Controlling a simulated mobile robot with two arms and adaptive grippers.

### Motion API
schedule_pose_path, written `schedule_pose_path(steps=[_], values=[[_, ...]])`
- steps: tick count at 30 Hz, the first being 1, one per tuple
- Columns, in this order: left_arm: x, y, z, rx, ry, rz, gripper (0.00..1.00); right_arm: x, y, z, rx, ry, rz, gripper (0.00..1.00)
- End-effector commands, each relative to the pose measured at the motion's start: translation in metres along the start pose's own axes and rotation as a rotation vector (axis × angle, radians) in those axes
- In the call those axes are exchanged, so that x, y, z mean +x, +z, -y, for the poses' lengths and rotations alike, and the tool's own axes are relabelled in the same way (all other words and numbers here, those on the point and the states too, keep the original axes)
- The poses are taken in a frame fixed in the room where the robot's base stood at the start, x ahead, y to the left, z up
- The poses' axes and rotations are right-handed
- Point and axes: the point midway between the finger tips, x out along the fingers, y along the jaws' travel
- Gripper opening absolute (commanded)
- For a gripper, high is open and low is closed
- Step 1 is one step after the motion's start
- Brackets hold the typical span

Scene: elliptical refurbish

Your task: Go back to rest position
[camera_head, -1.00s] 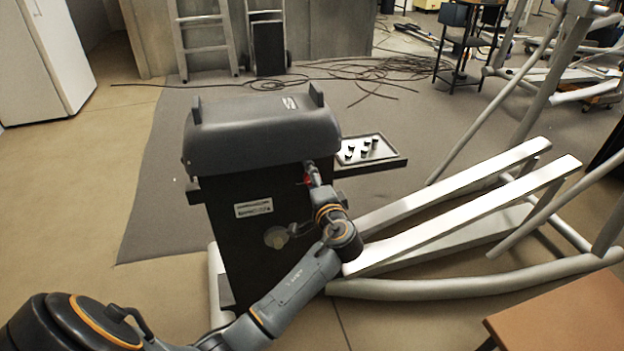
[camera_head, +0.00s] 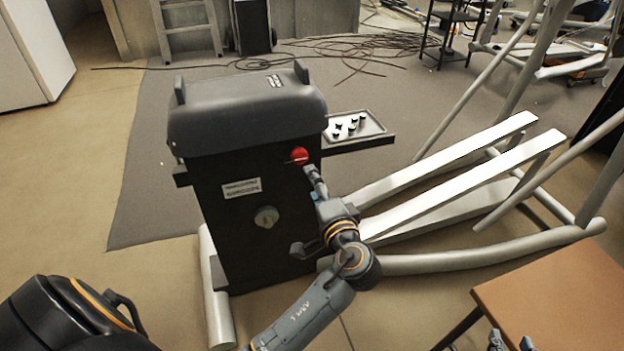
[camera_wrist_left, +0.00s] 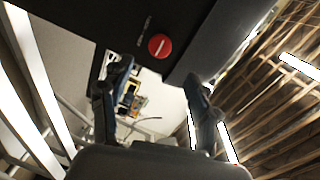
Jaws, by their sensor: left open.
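The elliptical machine's dark console housing (camera_head: 240,200) stands left of centre in the head view. A round red knob (camera_head: 299,156) is at the upper right of its front panel, and it also shows in the left wrist view (camera_wrist_left: 160,46). My left gripper (camera_head: 312,178) is just below the knob, apart from it in the head view. In the left wrist view its two fingers (camera_wrist_left: 158,78) are spread with nothing between them. My right gripper (camera_head: 511,342) shows only its fingertips at the bottom edge, apart from each other, by a wooden table; the rest is cut off.
A wooden table (camera_head: 560,300) is at the lower right. A tray (camera_head: 375,126) with several small dark parts juts out from the machine's right side. Pale rails (camera_head: 460,180) and tubes run to the right. Cables (camera_head: 340,48) lie on the floor behind. Floor at left is clear.

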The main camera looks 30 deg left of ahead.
Motion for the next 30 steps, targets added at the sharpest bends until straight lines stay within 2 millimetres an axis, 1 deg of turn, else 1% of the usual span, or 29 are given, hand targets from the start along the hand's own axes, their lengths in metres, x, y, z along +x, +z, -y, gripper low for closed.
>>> schedule_pose_path(steps=[14,17,19,20,22,24,27,30], values=[[0.000,0.000,-0.001,-0.003,0.005,-0.003,0.61,0.000,0.000,0.000,0.000,0.000,0.000,0.37],[-0.003,0.003,-0.012,-0.032,0.054,-0.030,0.61,0.000,0.000,0.000,0.000,0.000,-0.001,0.37],[-0.008,0.007,-0.029,-0.081,0.132,-0.074,0.61,0.000,0.000,0.000,0.000,0.000,-0.001,0.37],[-0.012,0.009,-0.038,-0.113,0.178,-0.100,0.61,0.000,0.000,0.000,0.000,0.000,-0.001,0.37],[-0.026,0.012,-0.059,-0.205,0.300,-0.167,0.61,0.000,0.000,0.000,0.000,0.000,0.000,0.37],[-0.046,0.015,-0.076,-0.321,0.431,-0.237,0.61,0.000,0.000,0.000,0.000,0.000,0.000,0.37],[-0.074,0.015,-0.087,-0.473,0.585,-0.315,0.61,0.000,0.000,0.000,0.000,0.000,0.000,0.37],[-0.099,0.015,-0.088,-0.596,0.699,-0.367,0.61,0.000,0.000,0.000,0.000,0.000,0.000,0.37]])
